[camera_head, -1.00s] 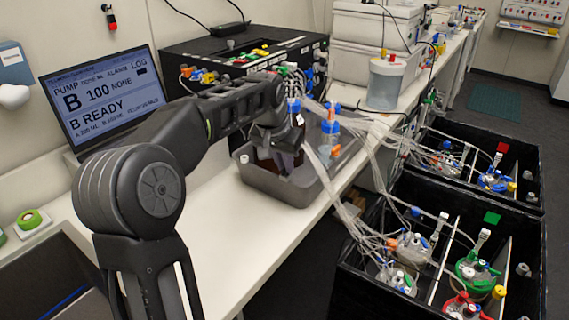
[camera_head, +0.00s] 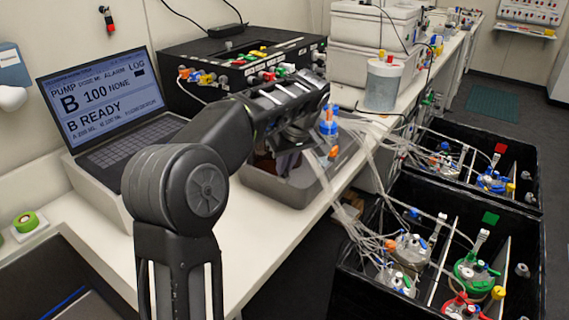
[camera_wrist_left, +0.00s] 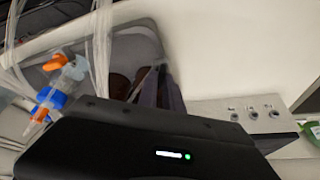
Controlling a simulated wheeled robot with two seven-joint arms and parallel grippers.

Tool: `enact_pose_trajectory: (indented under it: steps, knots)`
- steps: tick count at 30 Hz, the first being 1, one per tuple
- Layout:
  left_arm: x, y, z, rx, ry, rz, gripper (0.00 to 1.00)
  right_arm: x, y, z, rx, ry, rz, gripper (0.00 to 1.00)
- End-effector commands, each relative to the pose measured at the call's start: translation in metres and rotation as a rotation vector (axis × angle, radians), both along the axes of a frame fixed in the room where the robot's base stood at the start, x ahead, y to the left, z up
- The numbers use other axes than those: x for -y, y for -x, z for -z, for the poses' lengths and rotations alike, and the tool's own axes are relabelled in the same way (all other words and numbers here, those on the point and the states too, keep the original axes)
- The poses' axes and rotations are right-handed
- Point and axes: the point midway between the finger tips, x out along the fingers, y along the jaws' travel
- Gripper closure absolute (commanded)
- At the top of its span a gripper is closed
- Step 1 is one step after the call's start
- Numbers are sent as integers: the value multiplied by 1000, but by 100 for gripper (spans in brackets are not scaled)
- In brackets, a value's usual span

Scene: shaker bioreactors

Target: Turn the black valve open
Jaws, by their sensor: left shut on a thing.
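In the head view my left arm and wrist reach over the bench, and the wrist hides the area at the fingertips. The black valve cannot be picked out in either view. My right gripper is not in view.
A black box (camera_head: 205,68) with coloured valves is behind. The laptop (camera_head: 110,110) is left. Black crates (camera_head: 350,290) with vessels stand right of the bench.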

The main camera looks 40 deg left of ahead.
Motion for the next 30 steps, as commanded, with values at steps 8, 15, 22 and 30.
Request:
enact_pose_trajectory:
  steps: [8,15,22,30]
  knots:
    - [1,-3,-3,2,-2,-252,100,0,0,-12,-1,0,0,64]
    - [1,-4,-2,3,-1,-414,100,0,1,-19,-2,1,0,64]
    - [0,-3,-1,3,1,-492,100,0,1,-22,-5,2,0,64]
    - [0,-3,-1,3,1,-509,100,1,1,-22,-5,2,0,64]
